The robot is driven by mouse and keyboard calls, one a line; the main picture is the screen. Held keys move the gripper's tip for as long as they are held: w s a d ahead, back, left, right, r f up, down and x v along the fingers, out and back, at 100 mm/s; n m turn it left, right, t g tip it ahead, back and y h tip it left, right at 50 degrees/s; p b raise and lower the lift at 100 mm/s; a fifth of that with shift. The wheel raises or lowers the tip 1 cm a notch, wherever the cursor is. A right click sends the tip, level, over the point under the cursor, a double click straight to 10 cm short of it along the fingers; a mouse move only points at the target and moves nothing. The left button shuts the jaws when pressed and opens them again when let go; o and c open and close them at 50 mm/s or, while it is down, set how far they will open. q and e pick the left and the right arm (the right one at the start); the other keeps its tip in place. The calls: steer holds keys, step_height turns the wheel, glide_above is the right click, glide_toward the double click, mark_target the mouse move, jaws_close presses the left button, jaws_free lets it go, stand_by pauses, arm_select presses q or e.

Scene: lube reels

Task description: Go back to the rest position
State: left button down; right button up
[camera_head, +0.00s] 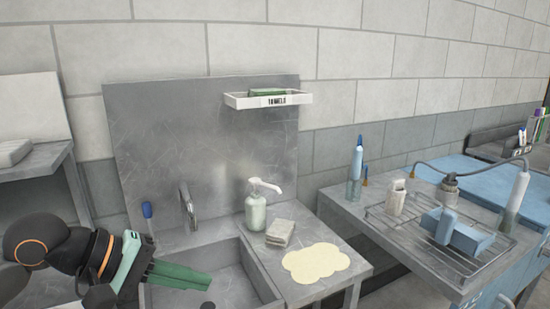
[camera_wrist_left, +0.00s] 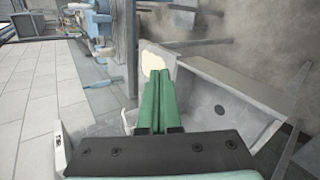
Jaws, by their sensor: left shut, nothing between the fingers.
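My left gripper (camera_head: 208,282) comes in from the lower left in the head view, over the grey metal sink (camera_head: 262,272). Its two green fingers lie together, shut, with nothing between them. In the left wrist view the shut green fingers (camera_wrist_left: 160,76) point away from the camera, with the sink (camera_wrist_left: 215,112) beside and beyond them. My right gripper shows in neither view.
A soap pump bottle (camera_head: 255,212), folded cloths (camera_head: 280,233) and a cream mat (camera_head: 315,263) are on the counter right of the sink. A tap (camera_head: 187,207) stands behind it. At right, a bench (camera_head: 370,222) holds a wire rack, a blue block and bottles. A towel shelf (camera_head: 268,100) hangs above.

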arm_select(q)
steer(key=s+d+r+n+h+p, duration=0.1)
steer(key=s+d+r+n+h, duration=0.15)
steer(key=d+n+h, duration=0.8)
steer(key=w+a+f+n+t+y+p, duration=0.15)
steer(key=a+f+n+t+y, duration=0.5)
steer(key=n, duration=1.05)
steer(key=w+a+f+n+t+y+p, duration=0.1)
steer(key=w+a+f+n+t+y, duration=0.4)
steer(key=n, duration=1.3)
steer(key=s+a+f+n+g+y, duration=0.1)
steer(key=s+f+n+g+y, duration=0.2)
steer(key=s+f+n, duration=0.5)
steer(key=s+a+f+n+g+y, duration=0.2)
steer(key=s+f+n, duration=0.7)
steer(key=f, duration=1.1)
steer(key=s+g+y, duration=0.1)
steer(key=s+g, duration=0.1)
steer(key=s, duration=0.1)
steer(key=shift+a+p, duration=0.2)
steer(key=shift+p, duration=0.1)
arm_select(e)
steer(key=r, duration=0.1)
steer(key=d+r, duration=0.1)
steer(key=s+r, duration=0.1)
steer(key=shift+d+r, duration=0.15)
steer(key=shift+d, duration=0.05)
